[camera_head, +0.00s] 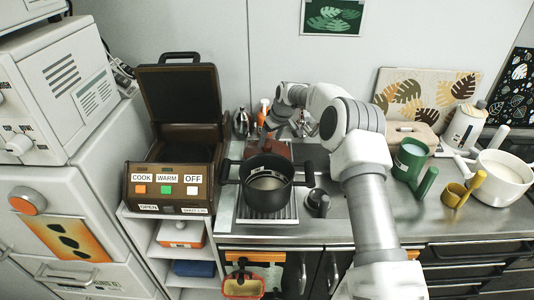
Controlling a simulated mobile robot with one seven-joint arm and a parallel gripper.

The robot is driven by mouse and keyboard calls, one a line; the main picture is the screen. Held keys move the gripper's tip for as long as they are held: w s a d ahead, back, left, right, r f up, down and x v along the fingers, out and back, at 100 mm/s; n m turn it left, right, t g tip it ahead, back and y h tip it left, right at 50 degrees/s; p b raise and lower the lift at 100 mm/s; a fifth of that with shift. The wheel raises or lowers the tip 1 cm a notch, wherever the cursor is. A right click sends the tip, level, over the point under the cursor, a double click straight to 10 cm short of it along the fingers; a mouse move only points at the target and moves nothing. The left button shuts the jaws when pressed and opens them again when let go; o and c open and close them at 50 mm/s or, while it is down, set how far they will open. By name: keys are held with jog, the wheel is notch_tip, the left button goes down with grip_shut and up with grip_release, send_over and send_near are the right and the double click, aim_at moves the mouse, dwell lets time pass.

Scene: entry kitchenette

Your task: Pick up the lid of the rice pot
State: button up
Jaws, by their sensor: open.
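A black pot (284,199) with side handles stands uncovered on a ribbed metal rack on the counter; something pale shows inside it. A reddish-brown object (277,148) lies just behind it, partly hidden by the pot; I cannot tell whether it is the pot's lid. A brown cooker (171,193) with COOK, WARM and OFF labels stands to the left, its dark hinged lid (182,93) raised. My gripper (283,128) is small in view behind the pot, above or near the reddish-brown object. It is open; I see nothing held, and its contact with things is unclear.
A small dark cylinder (318,203) stands right of the pot. A silver kettle-like item (241,122) and an orange bottle (264,109) stand at the back.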

aim_at(268, 146)
jog(key=x, duration=0.4)
jog(key=shift+d, duration=0.2)
grip_shut()
